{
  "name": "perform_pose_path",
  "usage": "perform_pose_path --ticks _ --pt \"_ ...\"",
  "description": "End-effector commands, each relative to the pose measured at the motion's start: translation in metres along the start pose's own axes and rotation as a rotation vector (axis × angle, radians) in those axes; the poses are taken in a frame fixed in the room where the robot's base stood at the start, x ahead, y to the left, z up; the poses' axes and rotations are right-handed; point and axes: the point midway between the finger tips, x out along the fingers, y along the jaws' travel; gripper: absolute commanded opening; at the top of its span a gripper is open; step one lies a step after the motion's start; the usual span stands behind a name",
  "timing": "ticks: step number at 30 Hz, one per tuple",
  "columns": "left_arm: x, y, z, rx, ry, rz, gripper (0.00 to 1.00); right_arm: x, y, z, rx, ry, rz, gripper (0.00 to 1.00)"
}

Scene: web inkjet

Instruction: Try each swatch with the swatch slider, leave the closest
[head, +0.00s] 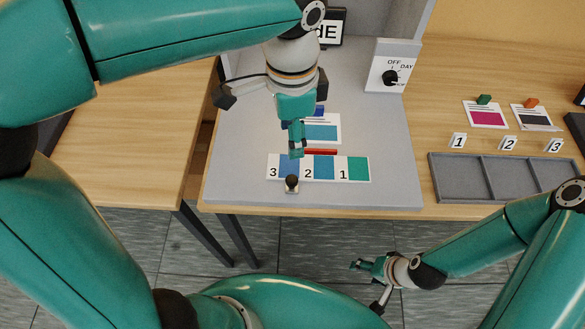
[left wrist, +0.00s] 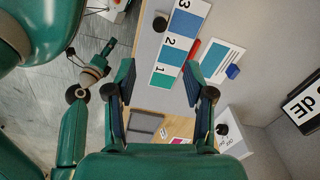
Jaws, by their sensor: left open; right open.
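The swatch strip (head: 357,170) lies on the grey board, with patches marked 3 and 2 in blue and 1 in green. The swatch slider's black knob (head: 291,182) stands at the strip's near edge, by the patch marked 3. A white card with a teal-blue swatch (head: 322,132) lies behind the strip; a red bar (head: 321,152) lies between them. My left gripper (head: 297,152) hangs over the strip's left part and partly hides it. Its fingers are open and empty in the left wrist view (left wrist: 158,82). My right gripper (head: 360,265) is open, away from the board, over the floor.
A box with an OFF/DAY dial (head: 391,77) stands at the board's back right. A grey three-part tray (head: 480,185) is on the right table, with number tags and two cards, magenta (head: 488,116) and dark (head: 535,121), behind it. The board's right front is clear.

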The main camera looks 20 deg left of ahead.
Motion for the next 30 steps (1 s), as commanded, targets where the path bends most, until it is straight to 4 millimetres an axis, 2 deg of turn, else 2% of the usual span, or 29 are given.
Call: perform_pose_path --ticks 12,18,24,30 --pt "0.089 0.000 0.002 -0.005 -0.005 0.006 0.53 0.002 0.001 0.000 0.000 0.000 0.000 0.65" --pt "0.126 0.001 0.002 -0.005 -0.004 0.006 0.53 0.002 0.001 0.000 0.000 0.000 0.000 0.65" --pt "0.145 0.000 0.002 -0.006 -0.002 0.004 0.53 0.003 0.001 0.000 0.000 0.000 0.000 0.65" --pt "0.150 0.000 0.002 -0.006 0.001 0.002 0.53 0.003 0.001 0.000 0.000 0.000 0.000 0.65"
